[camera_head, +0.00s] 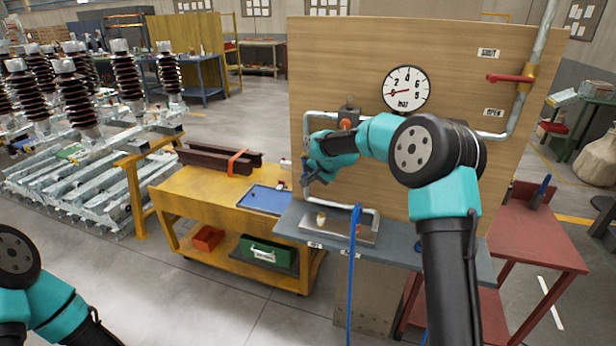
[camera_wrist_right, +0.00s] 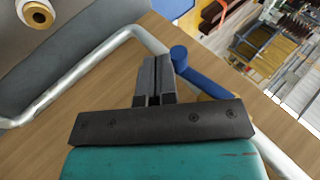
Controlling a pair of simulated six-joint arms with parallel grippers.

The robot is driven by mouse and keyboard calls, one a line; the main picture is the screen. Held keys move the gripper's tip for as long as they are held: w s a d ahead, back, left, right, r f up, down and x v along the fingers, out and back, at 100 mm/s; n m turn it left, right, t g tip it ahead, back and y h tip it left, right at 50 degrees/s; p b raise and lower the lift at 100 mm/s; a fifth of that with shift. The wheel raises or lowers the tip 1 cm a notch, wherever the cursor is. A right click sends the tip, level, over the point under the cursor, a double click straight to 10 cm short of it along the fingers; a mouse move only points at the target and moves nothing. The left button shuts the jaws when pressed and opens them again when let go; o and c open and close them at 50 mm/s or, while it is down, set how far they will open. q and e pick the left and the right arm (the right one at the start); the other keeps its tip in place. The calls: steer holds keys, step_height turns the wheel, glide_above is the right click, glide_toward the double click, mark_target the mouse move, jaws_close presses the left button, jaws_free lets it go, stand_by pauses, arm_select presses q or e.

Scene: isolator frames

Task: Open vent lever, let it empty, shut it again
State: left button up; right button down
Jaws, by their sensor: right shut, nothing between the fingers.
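A wooden panel (camera_head: 450,60) carries a round gauge (camera_head: 406,89); its red needle points left, near the low end. A blue lever (camera_wrist_right: 205,80), apparently the vent lever, is on the pipe at the panel's left; my right gripper mostly hides it in the head view. My right gripper (camera_wrist_right: 153,65) is shut and empty, its fingertips close beside the lever's knob; I cannot tell whether they touch. It also shows in the head view (camera_head: 306,180). A red lever (camera_head: 512,78) lies level on the right pipe, between the SHUT and OPEN labels. My left gripper is out of view.
A metal tray (camera_head: 365,232) with a small brass fitting (camera_head: 321,218) lies on the grey shelf below. A blue hose (camera_head: 352,275) hangs over its front. A yellow cart (camera_head: 185,190) stands left, a red table (camera_head: 540,238) right.

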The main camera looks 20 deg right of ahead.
steer(key=shift+w+a+f, duration=0.2)
steer(key=shift+a+f, duration=0.05)
steer(key=shift+f, duration=0.05)
steer(key=shift+a, duration=0.1)
stand_by(0.3)
steer(key=s+d+r, duration=0.3)
steer(key=s+d, duration=0.5)
steer(key=s, duration=0.2)
steer(key=shift+d+r, duration=0.35)
steer(key=c, duration=1.8)
jaws_free()
